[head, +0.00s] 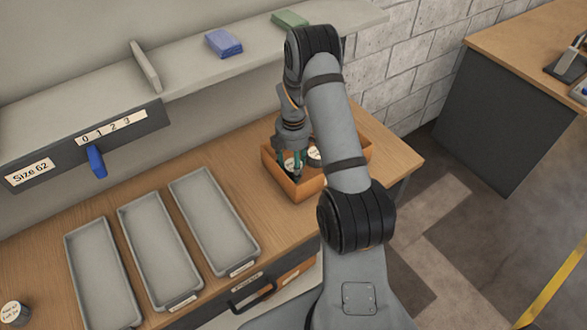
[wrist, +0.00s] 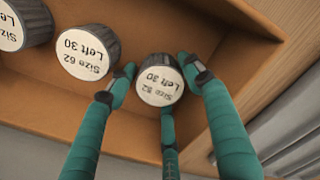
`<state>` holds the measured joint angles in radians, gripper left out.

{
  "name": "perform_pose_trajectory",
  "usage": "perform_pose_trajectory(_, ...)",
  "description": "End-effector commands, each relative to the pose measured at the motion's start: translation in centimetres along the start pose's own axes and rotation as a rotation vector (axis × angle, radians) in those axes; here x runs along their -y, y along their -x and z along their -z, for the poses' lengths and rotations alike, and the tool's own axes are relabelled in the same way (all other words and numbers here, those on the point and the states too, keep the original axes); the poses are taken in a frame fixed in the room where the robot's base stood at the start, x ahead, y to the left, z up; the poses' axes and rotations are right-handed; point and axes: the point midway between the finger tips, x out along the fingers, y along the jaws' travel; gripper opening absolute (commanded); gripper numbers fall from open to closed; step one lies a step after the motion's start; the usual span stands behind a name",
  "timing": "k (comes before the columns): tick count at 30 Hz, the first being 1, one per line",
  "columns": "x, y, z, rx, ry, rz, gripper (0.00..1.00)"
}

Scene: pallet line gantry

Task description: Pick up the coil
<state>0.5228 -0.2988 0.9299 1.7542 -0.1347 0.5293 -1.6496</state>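A brown open box (head: 290,187) stands on the bench top. In the wrist view several dark, ribbed, round coils with white labelled tops stand inside the box (wrist: 100,137). The rightmost coil (wrist: 160,80), reading "Size 62 Left 30", is between the three teal fingers of my gripper (wrist: 158,85). The fingertips are close around its sides; whether they press on it cannot be told. The middle coil (wrist: 88,52) and a left coil (wrist: 14,27), cut by the frame edge, are outside the fingers. In the head view my gripper (head: 290,165) points down into the box.
The box wall (wrist: 222,85) rises close to the right finger. Three grey trays (head: 214,220) lie empty to the left. Another coil (head: 14,313) stands at the bench's lower left. A shelf above holds a blue block (head: 223,43) and a green block (head: 290,18).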

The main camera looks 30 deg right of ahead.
Motion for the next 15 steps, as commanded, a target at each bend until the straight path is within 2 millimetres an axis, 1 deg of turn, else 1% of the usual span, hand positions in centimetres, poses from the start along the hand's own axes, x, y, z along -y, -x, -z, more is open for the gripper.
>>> perform_pose_trajectory(2,0.0,0.0,0.0,0.0,0.0,0.0,0.45)
perform_pose_trajectory(15,0.0,0.03,0.0,0.0,0.0,0.0,0.19)
